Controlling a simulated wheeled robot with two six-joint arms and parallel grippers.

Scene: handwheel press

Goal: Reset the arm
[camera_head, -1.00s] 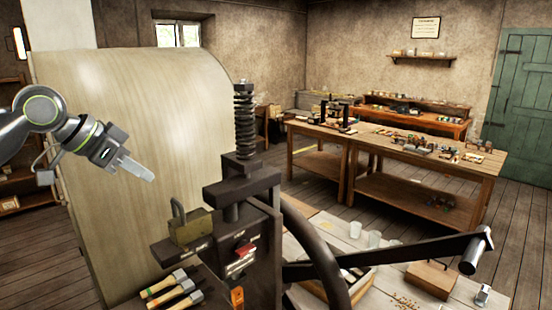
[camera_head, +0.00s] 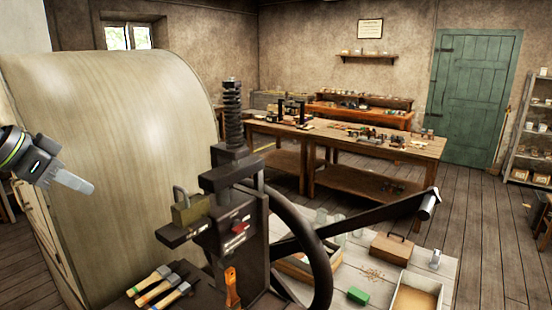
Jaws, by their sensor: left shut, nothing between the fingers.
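The handwheel press stands in the middle, with a dark upright screw (camera_head: 233,115), a large dark handwheel (camera_head: 318,262) and a long crank arm ending in a metal handle (camera_head: 428,204). My left gripper (camera_head: 88,187) is at the left edge, shut and empty, in front of the curved pale wooden panel. It is well apart from the press and handwheel. My right gripper is not in view.
A pale table (camera_head: 447,268) on the right holds a wooden box (camera_head: 391,248), a green block (camera_head: 358,296) and jars.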

